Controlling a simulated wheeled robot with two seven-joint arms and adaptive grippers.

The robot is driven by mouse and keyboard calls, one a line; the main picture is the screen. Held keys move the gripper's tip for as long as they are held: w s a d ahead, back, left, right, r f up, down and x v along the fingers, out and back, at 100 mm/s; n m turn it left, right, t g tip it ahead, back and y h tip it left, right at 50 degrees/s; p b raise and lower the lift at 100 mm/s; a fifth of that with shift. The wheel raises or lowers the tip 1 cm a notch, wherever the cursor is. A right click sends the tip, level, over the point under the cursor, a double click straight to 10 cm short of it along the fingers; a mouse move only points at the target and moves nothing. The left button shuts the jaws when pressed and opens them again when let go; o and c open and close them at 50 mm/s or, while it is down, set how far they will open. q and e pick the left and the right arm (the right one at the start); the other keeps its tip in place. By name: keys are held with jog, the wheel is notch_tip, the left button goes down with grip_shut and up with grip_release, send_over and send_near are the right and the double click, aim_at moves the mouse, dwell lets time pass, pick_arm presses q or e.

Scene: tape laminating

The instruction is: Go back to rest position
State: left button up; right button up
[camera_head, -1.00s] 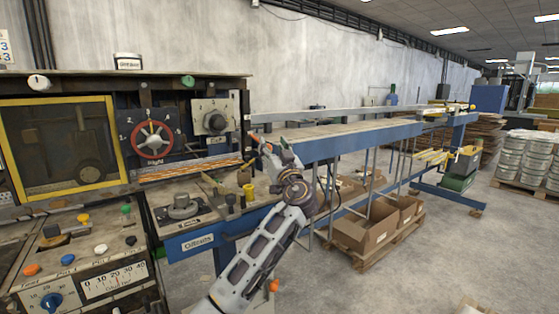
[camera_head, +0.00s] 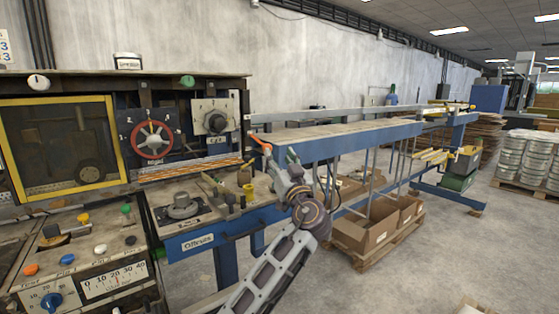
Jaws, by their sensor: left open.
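My left gripper (camera_head: 276,147) is open and empty. Its fingers, one tipped orange and one green, point up and away from me. In the picture they overlap the near end of the blue conveyor table (camera_head: 345,146), just right of the control panel; I cannot tell the gap between them. My left arm runs from the bottom of the picture up to the gripper and hides part of the machine's blue frame. My right gripper is out of view.
The laminating machine stands at left, with a yellow-framed window (camera_head: 62,147), a red handwheel (camera_head: 152,140) and a knob panel (camera_head: 100,250). Cardboard boxes (camera_head: 365,236) stand on a pallet below the conveyor.

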pick_arm(q)
jog(key=shift+r, duration=0.1)
notch_tip(320, 180, up, 21)
jog(key=p, duration=2.1)
jog(key=shift+r, duration=0.15)
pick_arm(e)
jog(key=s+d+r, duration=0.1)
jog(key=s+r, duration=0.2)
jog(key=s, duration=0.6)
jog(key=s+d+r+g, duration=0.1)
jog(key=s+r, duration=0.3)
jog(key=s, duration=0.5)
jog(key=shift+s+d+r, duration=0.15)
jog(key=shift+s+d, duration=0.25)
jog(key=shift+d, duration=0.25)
pick_arm(q)
jog(key=shift+p, duration=0.3)
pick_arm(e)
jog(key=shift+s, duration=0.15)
pick_arm(q)
jog(key=shift+r+p, duration=0.3)
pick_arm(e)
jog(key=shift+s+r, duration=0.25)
pick_arm(q)
jog(key=shift+f, duration=0.1)
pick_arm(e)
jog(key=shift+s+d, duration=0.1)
